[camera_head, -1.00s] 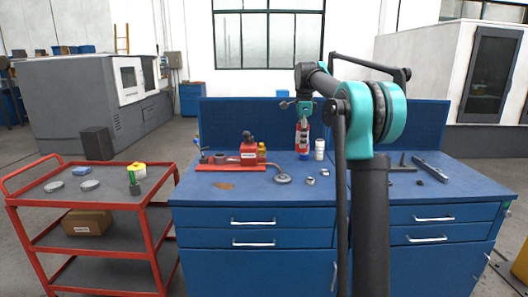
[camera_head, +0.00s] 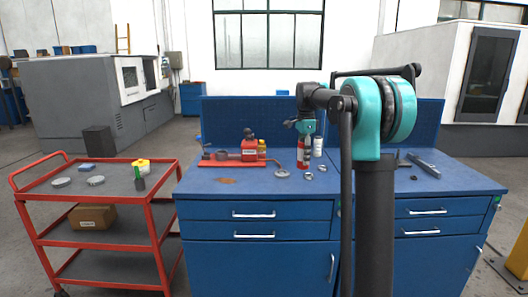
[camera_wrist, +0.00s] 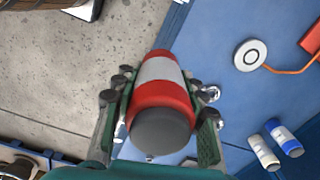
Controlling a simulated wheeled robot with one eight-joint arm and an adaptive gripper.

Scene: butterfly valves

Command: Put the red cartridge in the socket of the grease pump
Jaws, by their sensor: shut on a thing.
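My gripper (camera_head: 306,127) is shut on the red cartridge (camera_head: 303,152), with a jaw on either side of it. In the wrist view the cartridge (camera_wrist: 164,90) shows a white band and a dark grey end cap. The grease pump (camera_head: 249,149) is a red block on a red base plate, left of the gripper on the bench. Its socket is too small to make out. A red corner at the wrist view's right edge looks like part of the pump.
A round grey disc (camera_head: 282,173) lies at the end of the pump's hose. Small metal rings (camera_head: 309,176) lie in front. A red cart (camera_head: 105,215) stands left.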

